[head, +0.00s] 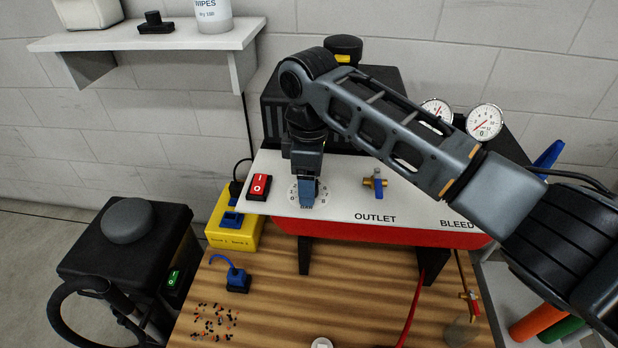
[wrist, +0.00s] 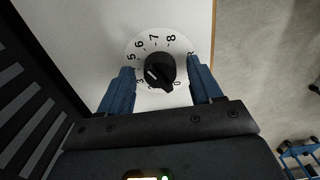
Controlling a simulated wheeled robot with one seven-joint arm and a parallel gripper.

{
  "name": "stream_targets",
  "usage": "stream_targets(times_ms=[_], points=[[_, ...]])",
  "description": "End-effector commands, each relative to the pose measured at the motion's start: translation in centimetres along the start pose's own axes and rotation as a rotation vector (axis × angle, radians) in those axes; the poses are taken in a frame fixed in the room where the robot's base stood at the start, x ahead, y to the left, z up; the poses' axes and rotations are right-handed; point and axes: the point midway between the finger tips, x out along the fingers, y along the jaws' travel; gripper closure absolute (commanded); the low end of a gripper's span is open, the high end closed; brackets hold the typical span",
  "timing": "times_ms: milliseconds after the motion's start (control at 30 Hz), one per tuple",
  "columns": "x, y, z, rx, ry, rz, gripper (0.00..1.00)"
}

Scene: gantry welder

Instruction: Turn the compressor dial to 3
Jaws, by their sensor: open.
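The compressor dial (wrist: 160,68) is a black knob on a white numbered plate, with figures up to 8 around it. In the wrist view its grip bar runs from upper left to lower right, with a small pale mark on the left half; I cannot tell the exact reading. My gripper (wrist: 160,74) is open, with one blue finger on each side of the knob and visible gaps between. In the head view my gripper (head: 308,190) points down over the dial plate (head: 293,194) and hides the knob. I cannot tell how far down the fingers reach.
The white panel (head: 340,200) also carries a red rocker switch (head: 259,186) left of the dial and a blue-handled outlet valve (head: 376,183) to the right. Two gauges (head: 485,122) stand behind my arm. A yellow power box (head: 233,235) sits at the panel's left end.

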Motion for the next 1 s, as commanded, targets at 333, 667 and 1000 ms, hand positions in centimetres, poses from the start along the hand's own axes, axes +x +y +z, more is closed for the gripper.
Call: stream_targets(times_ms=[333, 667, 1000], points=[[0.00, 0.01, -0.01, 0.000, 0.000, 0.001, 0.49], [-0.02, 0.02, -0.01, 0.000, 0.000, 0.001, 0.81], [-0.07, 0.01, -0.03, -0.016, 0.001, 0.001, 0.91]])
